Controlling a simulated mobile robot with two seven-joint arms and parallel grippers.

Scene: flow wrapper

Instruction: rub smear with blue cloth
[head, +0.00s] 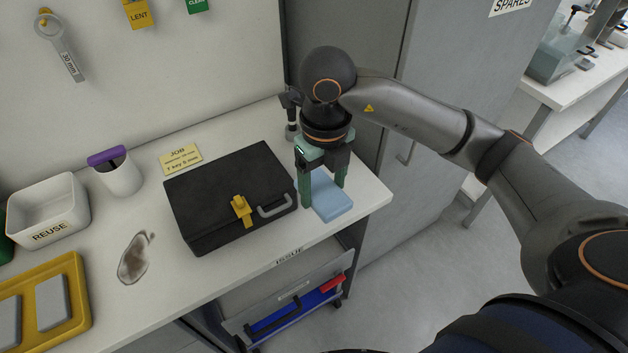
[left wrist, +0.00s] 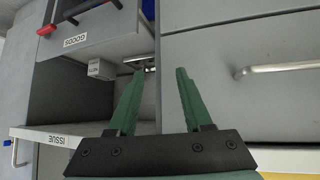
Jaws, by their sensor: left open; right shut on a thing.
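A brown-grey smear (head: 133,259) lies on the white worktop, left of the black case. The blue cloth (head: 331,199), a folded light-blue pad, is at the right end of the worktop. My right gripper (head: 324,203) points down at it with its green fingers and is shut on the cloth. I cannot tell whether the cloth is lifted off the top. My left gripper (left wrist: 157,103) shows only in the left wrist view, open and empty, in front of grey cabinet fronts.
A black case (head: 225,190) with a yellow latch stands between the cloth and the smear. A white REUSE bin (head: 50,229), a white cup (head: 121,177) and a yellow tray (head: 80,318) surround the smear's left side. An ISSUE drawer (head: 290,300) hangs open below.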

